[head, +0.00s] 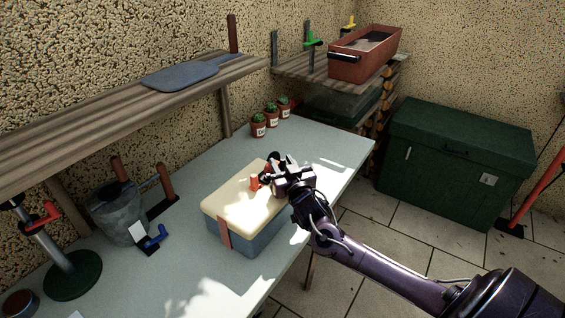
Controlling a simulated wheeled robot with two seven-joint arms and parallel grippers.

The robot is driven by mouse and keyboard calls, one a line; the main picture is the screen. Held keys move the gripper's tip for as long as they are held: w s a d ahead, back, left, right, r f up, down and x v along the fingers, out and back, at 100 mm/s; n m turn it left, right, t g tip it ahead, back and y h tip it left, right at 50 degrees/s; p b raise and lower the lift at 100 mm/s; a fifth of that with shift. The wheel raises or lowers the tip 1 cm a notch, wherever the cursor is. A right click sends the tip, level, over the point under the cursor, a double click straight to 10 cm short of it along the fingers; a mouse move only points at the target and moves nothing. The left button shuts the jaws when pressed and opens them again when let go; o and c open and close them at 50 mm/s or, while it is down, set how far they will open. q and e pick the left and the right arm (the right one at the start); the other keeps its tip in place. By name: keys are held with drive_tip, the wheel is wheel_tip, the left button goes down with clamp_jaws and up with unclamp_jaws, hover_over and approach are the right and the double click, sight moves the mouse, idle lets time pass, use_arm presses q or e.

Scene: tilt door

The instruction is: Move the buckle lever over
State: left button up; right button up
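A box (246,233) with a blue-grey body and a cream lid (232,198) sits on the table. A red-orange buckle lever (254,183) stands up at the lid's right part, and a red-orange strap (224,233) runs down the front left side. My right gripper (268,171) is over the lid's far right end, close beside the lever. Its dark fingertips are small, and I cannot tell whether they touch the lever or how far apart they are. The gripper and wrist hide the box's far right corner. My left gripper is not in view.
The pale table (190,275) has free room around the box. Small potted cacti (271,114) stand at the back. A metal bucket (118,215) and a lamp-like stand (73,275) are at the left. A wooden shelf (90,130) overhangs the back left.

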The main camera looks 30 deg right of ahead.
drive_tip(key=shift+w, duration=0.1)
clamp_jaws()
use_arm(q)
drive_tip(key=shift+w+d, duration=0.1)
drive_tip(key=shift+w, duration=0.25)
use_arm(e)
drive_tip(key=shift+s+m+g+h, duration=0.3)
drive_tip(key=shift+m+g+h, duration=0.15)
drive_tip(key=shift+m+h, duration=0.55)
drive_tip(key=shift+s+m+g+h, duration=0.3)
drive_tip(key=shift+m+g+h, duration=0.25)
drive_tip(key=shift+h, duration=0.75)
unclamp_jaws()
drive_tip(key=shift+s, duration=0.1)
drive_tip(key=shift+s+a+f, duration=0.1)
drive_tip(key=shift+s+a, duration=0.1)
drive_tip(key=shift+s, duration=0.1)
use_arm(q)
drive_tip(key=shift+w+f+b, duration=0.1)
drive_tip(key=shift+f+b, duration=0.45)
drive_tip(key=shift+b, duration=0.05)
use_arm(e)
drive_tip(key=v, duration=0.7)
